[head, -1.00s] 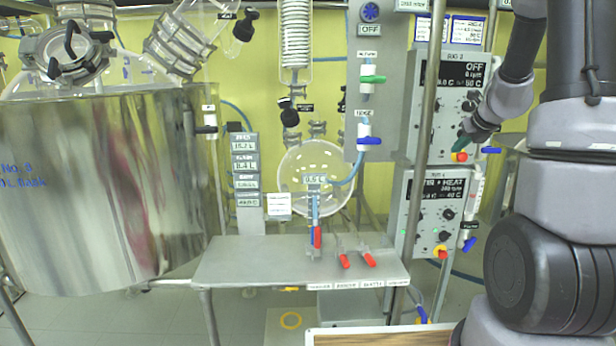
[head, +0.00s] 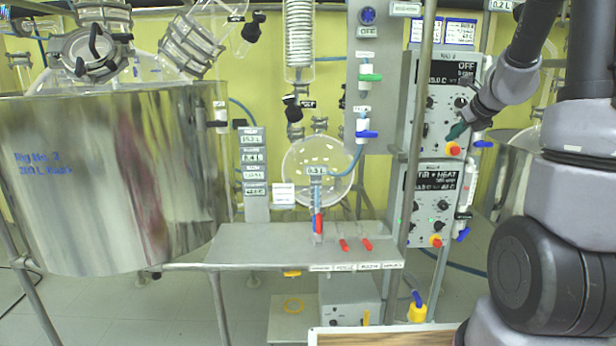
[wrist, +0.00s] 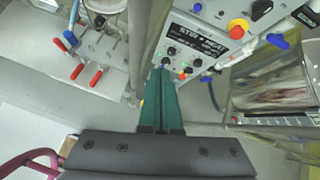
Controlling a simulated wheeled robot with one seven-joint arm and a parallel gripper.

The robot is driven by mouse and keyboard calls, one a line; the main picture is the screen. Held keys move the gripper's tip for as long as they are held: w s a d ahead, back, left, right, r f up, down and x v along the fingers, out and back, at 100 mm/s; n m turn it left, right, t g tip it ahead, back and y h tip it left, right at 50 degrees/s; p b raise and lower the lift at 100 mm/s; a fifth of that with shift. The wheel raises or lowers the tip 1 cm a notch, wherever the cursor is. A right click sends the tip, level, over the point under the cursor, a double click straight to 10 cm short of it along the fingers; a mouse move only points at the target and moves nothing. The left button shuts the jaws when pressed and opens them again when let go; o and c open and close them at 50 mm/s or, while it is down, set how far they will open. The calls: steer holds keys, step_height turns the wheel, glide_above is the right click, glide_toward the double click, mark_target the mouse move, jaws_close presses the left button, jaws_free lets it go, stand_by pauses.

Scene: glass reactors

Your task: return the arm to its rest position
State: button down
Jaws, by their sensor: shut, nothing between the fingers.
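My gripper (wrist: 160,72) shows in the wrist view with its two long green fingers together and nothing between them. The fingertips end in front of the lower "STIR + HEAT" control box (wrist: 200,42). In the head view my arm comes in from the right, and the green fingertips (head: 456,131) sit in front of the upper control box (head: 432,100), close to its red and yellow knob. I cannot tell from the picture whether they touch it. Most of the gripper is seen end-on or hidden by the wrist there.
A steel bench (head: 270,246) with red-handled valves stands in the middle. A large mirrored vessel (head: 110,180) fills the left. A round glass flask (head: 318,168) hangs behind the bench. A vertical metal pole (head: 421,120) stands just left of my gripper.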

steer(key=s+a+r+n+y, duration=0.3)
steer(key=s+a+r+n, duration=0.6)
steer(key=s+a+n, duration=0.35)
steer(key=s+a+n+g+h, duration=0.2)
steer(key=s+a+n, duration=0.2)
steer(key=s+n, duration=1.1)
steer(key=shift+s+r, duration=0.35)
steer(key=shift+s, duration=0.15)
